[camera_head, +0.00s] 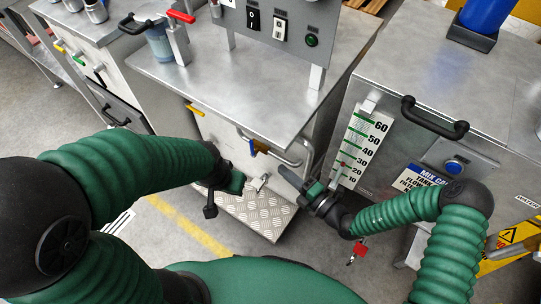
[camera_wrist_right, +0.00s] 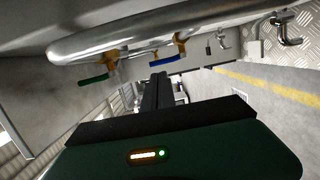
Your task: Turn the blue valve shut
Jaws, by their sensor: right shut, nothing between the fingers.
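The blue valve has a blue lever (camera_head: 251,147) on the front of the middle steel cabinet, beside a bent metal pipe. In the right wrist view its blue lever (camera_wrist_right: 168,60) hangs below a brass body on the pipe and lies roughly along the pipe. My right gripper (camera_head: 283,172) is shut and empty, to the right of the valve in the head view. In the right wrist view its fingertips (camera_wrist_right: 160,76) appear just below the blue lever; I cannot tell whether they touch. My left gripper (camera_head: 210,207) is low, left of the valve; its jaws are unclear.
A green lever (camera_wrist_right: 93,81) sits on the same pipe. A yellow lever (camera_head: 195,110) is on the cabinet front, above a tread-plate step (camera_head: 255,214). The right cabinet carries a scale plate (camera_head: 361,146) and a black handle (camera_head: 434,119) near my right arm.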

